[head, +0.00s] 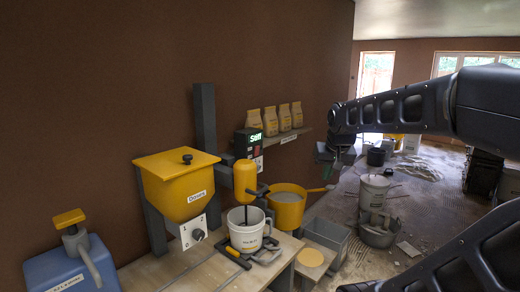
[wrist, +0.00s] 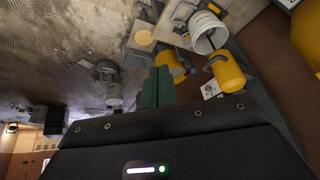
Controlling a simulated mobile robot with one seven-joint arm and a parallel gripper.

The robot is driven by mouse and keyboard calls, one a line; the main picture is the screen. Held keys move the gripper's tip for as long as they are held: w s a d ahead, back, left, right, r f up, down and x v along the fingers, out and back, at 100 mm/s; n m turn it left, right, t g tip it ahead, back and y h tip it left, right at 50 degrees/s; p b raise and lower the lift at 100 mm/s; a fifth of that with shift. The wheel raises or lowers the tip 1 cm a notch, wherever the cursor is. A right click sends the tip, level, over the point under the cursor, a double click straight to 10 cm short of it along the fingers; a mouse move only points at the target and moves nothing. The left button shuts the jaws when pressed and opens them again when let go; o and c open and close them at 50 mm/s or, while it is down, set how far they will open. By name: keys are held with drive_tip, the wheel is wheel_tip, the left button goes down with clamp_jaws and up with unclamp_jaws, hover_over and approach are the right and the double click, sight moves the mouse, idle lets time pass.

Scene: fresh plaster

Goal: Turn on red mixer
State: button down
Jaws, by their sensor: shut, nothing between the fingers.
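No red mixer is clear to me. A mixer with a yellow body (head: 245,178) stands on a grey column, its dark stirring rod reaching into a white bucket (head: 240,238). A dark box (head: 247,146) with a lit green display is behind and above it. The yellow body (wrist: 226,75) and white bucket (wrist: 208,36) also show in the wrist view, at upper right. My gripper (head: 325,168) is in the air to the right of the mixer, clear of it. Its green fingers (wrist: 157,88) are together and empty. A switch on the mixer is too small to make out.
A yellow hopper (head: 179,186) with a dial panel (head: 194,233) stands left of the mixer. A yellow tub (head: 286,206) and grey bin (head: 327,240) are to its right. Bags (head: 284,117) line a wall shelf. A blue container (head: 72,268) is at lower left.

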drive_tip(key=w+a+r+m+t, duration=0.1)
drive_tip(key=w+a+m, duration=0.15)
drive_tip(key=w, duration=1.55)
drive_tip(key=w+a+r+m+t, duration=0.15)
drive_tip(key=w+a, duration=0.25)
drive_tip(key=w, duration=1.3)
drive_tip(key=w+a+f+m, duration=0.1)
drive_tip(key=w+a+f, duration=0.1)
drive_tip(key=w, duration=0.4)
drive_tip(key=w+a+f+m, duration=0.1)
drive_tip(key=w+a+f, duration=0.2)
drive_tip(key=w, duration=0.4)
drive_tip(key=shift+w+a+y, duration=0.15)
drive_tip(key=shift+a+y, duration=0.15)
drive_tip(key=shift+a, duration=0.05)
drive_tip(key=shift+w+f, duration=0.1)
drive_tip(key=shift+f, duration=0.05)
approach(257, 151)
drive_tip(key=x, duration=0.6)
drive_tip(key=shift+d, duration=0.65)
drive_tip(key=shift+t, duration=0.25)
